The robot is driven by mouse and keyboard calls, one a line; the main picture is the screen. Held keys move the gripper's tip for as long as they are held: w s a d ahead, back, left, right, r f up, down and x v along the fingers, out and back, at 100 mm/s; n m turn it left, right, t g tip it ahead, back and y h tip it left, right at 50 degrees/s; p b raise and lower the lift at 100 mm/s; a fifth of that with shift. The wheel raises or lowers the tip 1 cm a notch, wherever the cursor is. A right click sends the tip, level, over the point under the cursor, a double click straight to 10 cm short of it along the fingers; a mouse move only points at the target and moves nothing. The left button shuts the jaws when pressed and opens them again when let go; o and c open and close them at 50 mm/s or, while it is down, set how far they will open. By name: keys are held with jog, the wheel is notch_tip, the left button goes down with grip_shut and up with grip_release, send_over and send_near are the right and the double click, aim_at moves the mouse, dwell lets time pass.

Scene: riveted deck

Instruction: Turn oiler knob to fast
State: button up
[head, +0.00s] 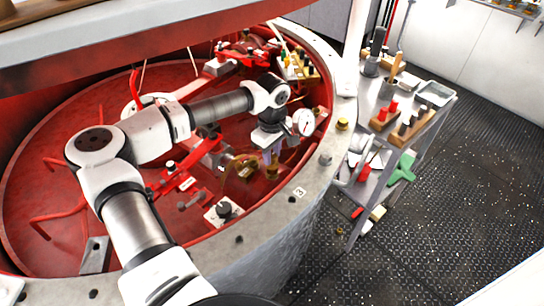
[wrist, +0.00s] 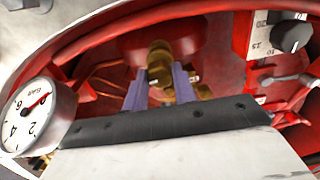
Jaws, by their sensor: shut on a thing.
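My gripper (head: 271,158) reaches down into the red round housing in the head view. In the wrist view, the two purple-grey fingers of my gripper (wrist: 160,80) stand on either side of a brass fitting (wrist: 160,60), which I take to be the oiler with its knob. The gripper is shut on it. The brass also shows just below the fingers in the head view (head: 272,173). The fingers and wrist hide part of it, and no fast or slow marking can be read.
A white dial gauge (head: 303,122) stands close beside my wrist. A black knob on a pale plate (head: 223,210) sits nearer the front of the housing. Red levers and pipes crowd the inside. The grey rim (head: 315,180) curves around it. A tool cart (head: 375,110) stands to the right.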

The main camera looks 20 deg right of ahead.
jog(key=n+b, duration=0.1)
jog(key=b, duration=0.1)
jog(key=n+b, duration=0.4)
jog(key=shift+f, duration=0.25)
jog(key=n+b, duration=0.4)
jog(key=n, duration=0.1)
jog(key=shift+n, duration=0.4)
jog(key=n+b, duration=0.4)
jog(key=n, duration=0.1)
jog(key=shift+r+n, duration=0.1)
jog(key=shift+n, duration=0.2)
jog(key=n+b, duration=0.2)
jog(key=n, duration=0.3)
jog(key=shift+r+n, duration=0.15)
jog(key=shift+n, duration=0.15)
jog(key=o, duration=1)
jog(key=shift+r, duration=0.1)
